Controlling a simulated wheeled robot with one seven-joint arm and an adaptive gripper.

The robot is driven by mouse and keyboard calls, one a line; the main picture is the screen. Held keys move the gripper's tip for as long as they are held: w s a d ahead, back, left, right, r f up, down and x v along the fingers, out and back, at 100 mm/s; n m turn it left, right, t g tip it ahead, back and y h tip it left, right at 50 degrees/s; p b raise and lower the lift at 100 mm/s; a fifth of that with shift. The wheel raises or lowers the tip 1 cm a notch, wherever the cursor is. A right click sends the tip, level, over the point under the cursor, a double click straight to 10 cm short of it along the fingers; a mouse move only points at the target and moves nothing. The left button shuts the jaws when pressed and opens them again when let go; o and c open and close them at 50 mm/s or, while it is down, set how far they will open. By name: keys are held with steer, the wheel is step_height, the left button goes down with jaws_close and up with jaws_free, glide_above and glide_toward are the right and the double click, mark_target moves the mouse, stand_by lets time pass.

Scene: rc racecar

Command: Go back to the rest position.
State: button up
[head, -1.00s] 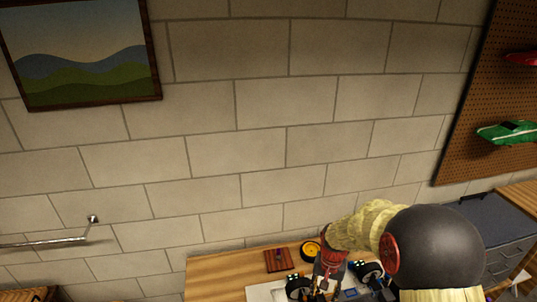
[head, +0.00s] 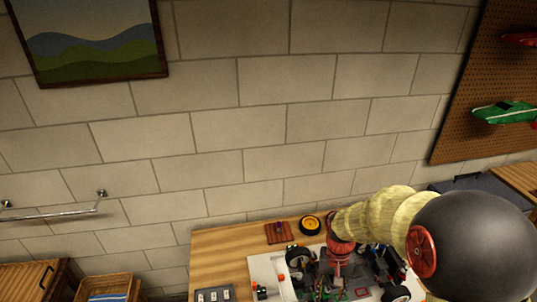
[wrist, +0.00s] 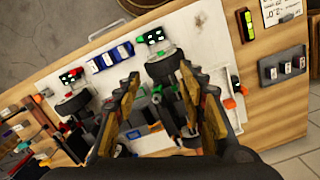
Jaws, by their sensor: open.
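My gripper (wrist: 155,90) is open in the wrist view, its two fingers apart with nothing held between them. It is above the RC car (wrist: 130,115), which lies in parts on a white mat (wrist: 105,30) on the wooden workbench (wrist: 262,100). In the head view my arm reaches in from the lower right over the RC car (head: 375,265). The gripper's fingertips cannot be made out there. The white mat (head: 262,268) and the workbench (head: 215,262) show at the bottom of that view.
A yellow-rimmed wheel (head: 310,225) and a dark red block (head: 279,232) lie at the bench's back edge. A pegboard (head: 465,120) with model cars is at right. A metal rail (head: 55,213) is on the left wall.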

steer(key=s+r+n+t+b, duration=0.2)
steer(key=s+r+t+b, duration=0.4)
steer(key=s+r+b, duration=0.4)
steer(key=s+r, duration=0.5)
steer(key=r, duration=0.1)
steer(key=shift+s+d+t, duration=0.15)
steer(key=shift+s+t, duration=0.15)
steer(key=shift+t, duration=0.1)
steer(key=shift+r, duration=0.15)
steer(key=shift+d, duration=0.1)
